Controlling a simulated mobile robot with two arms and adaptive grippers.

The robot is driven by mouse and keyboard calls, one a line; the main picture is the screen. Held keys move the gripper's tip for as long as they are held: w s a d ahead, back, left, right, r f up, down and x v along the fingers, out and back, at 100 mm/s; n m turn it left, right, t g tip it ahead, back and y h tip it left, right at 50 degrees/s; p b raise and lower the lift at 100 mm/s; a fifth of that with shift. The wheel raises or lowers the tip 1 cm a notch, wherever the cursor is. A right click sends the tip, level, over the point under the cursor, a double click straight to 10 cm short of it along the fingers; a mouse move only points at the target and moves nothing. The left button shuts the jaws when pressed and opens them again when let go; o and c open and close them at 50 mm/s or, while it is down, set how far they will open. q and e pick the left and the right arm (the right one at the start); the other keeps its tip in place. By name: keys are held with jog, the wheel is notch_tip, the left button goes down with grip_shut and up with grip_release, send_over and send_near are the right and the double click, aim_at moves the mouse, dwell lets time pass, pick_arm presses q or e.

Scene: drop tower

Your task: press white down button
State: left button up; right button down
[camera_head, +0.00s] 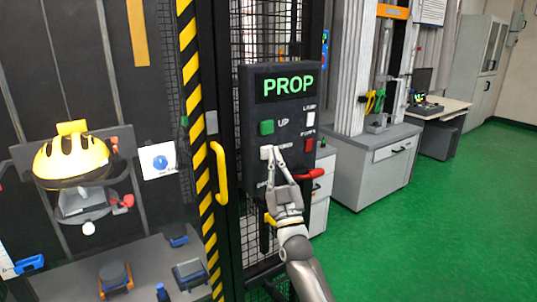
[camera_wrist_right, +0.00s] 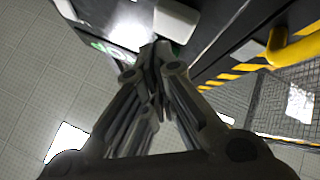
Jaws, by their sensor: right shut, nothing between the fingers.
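The dark control panel (camera_head: 285,90) with a lit green PROP display is at the centre of the head view. The white down button (camera_head: 266,152) is on its left side, below the green UP button (camera_head: 266,127). My right gripper (camera_head: 274,156) is shut and empty, its fingertips at the right edge of the white button. In the right wrist view the shut fingertips (camera_wrist_right: 156,50) are just below a white block (camera_wrist_right: 177,18), which looks like the button. I cannot tell whether they touch it. The label beside the button is partly hidden. My left gripper is not in view.
A white lamp button (camera_head: 310,118) and a red button (camera_head: 309,145) are on the panel's right side. A yellow handle (camera_head: 220,172) is on the striped frame to the left. A red handle (camera_head: 309,173) sticks out right of my gripper. Green floor lies open to the right.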

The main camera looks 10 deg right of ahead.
jog(key=shift+w, duration=0.1)
dwell(0.4)
jog(key=shift+w+a+b, duration=0.15)
jog(key=shift+w+b, duration=0.15)
jog(key=shift+w+a+b, duration=0.15)
jog(key=shift+w+b, duration=0.2)
jog(key=shift+w, duration=0.1)
dwell(0.7)
jog(key=shift+s, duration=0.1)
jog(key=shift+s+d+p, duration=0.3)
jog(key=shift+s+p, duration=0.35)
jog(key=shift+s, duration=0.1)
